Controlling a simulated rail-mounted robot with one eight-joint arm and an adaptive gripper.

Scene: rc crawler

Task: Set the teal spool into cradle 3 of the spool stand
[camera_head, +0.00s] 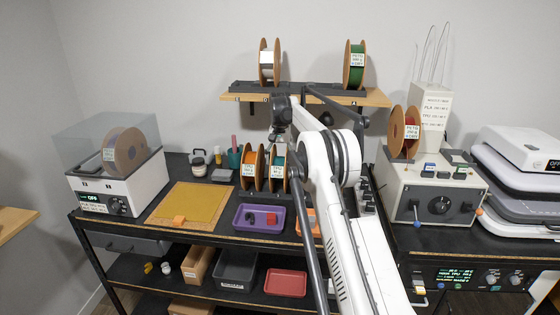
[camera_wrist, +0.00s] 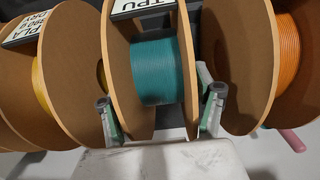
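The teal spool (camera_wrist: 158,70) has brown flanges and a TPU label, and stands between a yellow spool (camera_wrist: 40,85) and an orange spool (camera_wrist: 285,50) in the wrist view. In the head view the teal spool (camera_head: 278,172) stands on the workbench. My gripper (camera_wrist: 160,115) has one finger beside each outer flange of the teal spool. The fingers are very close to the flanges; whether they press on them is unclear. The black spool stand (camera_head: 243,86) is on the wall shelf, with a grey spool (camera_head: 264,63) left and a green spool (camera_head: 357,66) right. My arm covers part of it.
A purple tray (camera_head: 240,225) and a yellow mat (camera_head: 185,206) lie on the bench. A clear-lidded dryer (camera_head: 118,190) stands left. A machine with a red spool (camera_head: 397,135) stands right. The wall shelf (camera_head: 377,98) overhangs the bench's back.

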